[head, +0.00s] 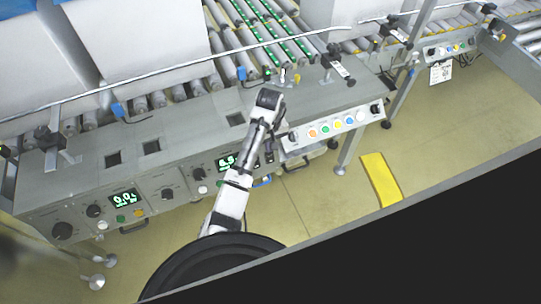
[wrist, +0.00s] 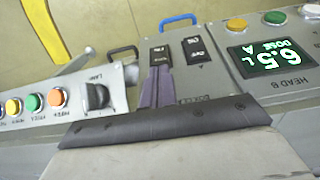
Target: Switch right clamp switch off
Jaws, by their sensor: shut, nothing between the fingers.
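Two black rocker switches sit side by side on the grey front panel. In the wrist view, where the labels are upside down, one switch (wrist: 162,55) is on the left and the other (wrist: 196,48) on the right. The left one matches the right-hand switch in the head view (head: 269,157). My gripper (wrist: 157,70) shows as two dark purple fingers, shut together and empty. Its tips are at the lower edge of the left switch in the wrist view; whether they touch is unclear. The switch positions are hard to read.
A green display reading 6.5 (wrist: 272,52) is beside the switches. A button box with a black lamp knob (wrist: 97,95) and coloured buttons juts out on the other side. A black handle (wrist: 122,50) and a blue handle (wrist: 178,20) stick out nearby.

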